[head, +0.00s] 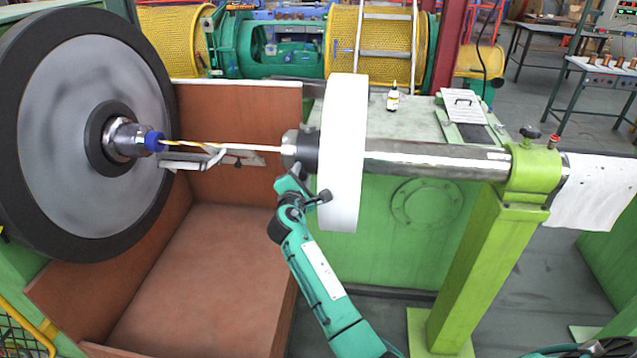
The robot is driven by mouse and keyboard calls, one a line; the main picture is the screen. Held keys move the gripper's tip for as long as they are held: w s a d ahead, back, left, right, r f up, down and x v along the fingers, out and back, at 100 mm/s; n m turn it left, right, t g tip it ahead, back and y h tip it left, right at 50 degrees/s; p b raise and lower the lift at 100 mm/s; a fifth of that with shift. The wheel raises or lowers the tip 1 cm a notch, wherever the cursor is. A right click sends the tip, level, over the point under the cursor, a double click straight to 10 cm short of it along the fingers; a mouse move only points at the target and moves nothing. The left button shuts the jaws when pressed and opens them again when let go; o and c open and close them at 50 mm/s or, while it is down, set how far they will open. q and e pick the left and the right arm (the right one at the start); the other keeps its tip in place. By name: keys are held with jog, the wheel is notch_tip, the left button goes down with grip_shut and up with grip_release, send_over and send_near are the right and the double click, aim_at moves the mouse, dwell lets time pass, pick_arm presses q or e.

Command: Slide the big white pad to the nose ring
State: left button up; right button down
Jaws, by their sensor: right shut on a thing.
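The big white pad (343,150) is a thick upright white disc around the steel shaft (435,160). A dark collar (302,149) at the shaft's left end, which looks like the nose ring, sits directly left of the pad; I cannot tell whether they touch. My right gripper (308,191) is at the pad's lower left side, below the collar. It is shut on the pad, though the exact grip spot is small and partly hidden. My left gripper is not in view.
A large grey wheel (85,95) with a dark rim stands at left. A thin striped strand (230,147) runs from its blue-tipped hub to the collar. A green post (470,260) carries the shaft at right. A brown trough (205,270) lies below.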

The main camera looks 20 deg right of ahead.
jog(key=shift+w+a+r, duration=0.1)
jog(key=shift+a, duration=0.15)
jog(key=c, duration=1.3)
grip_release()
jog(key=shift+a, duration=0.1)
jog(key=shift+o, duration=1.1)
jog(key=shift+w+a, duration=0.15)
